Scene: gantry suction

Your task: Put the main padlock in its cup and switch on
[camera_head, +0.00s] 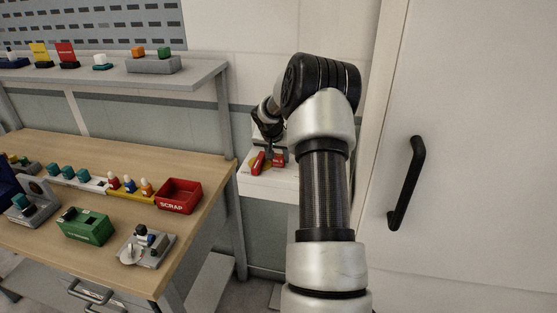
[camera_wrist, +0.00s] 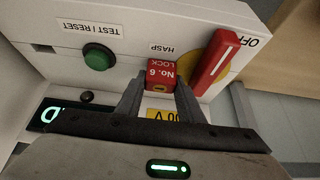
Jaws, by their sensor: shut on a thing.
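The red padlock (camera_wrist: 161,72), marked No. 6 LOCK, sits between the two fingers of my gripper (camera_wrist: 160,90) in the wrist view. My gripper is shut on it. The padlock is at the HASP label on a white switch panel (camera_wrist: 185,25); I cannot tell whether its shackle is still through the hasp. Beside it, the red switch handle (camera_wrist: 215,62) lies over a yellow disc, with its end by the word OFF. In the head view my gripper (camera_head: 272,148) is at the panel, with the red handle (camera_head: 258,163) to its left. I cannot make out a cup for the padlock.
A green TEST/RESET button (camera_wrist: 98,58) is on the panel. A wooden bench (camera_head: 120,155) stands left, holding a red SCRAP bin (camera_head: 179,196), a green box (camera_head: 85,227) and small bottles. A white door with a black handle (camera_head: 408,183) stands right of my arm.

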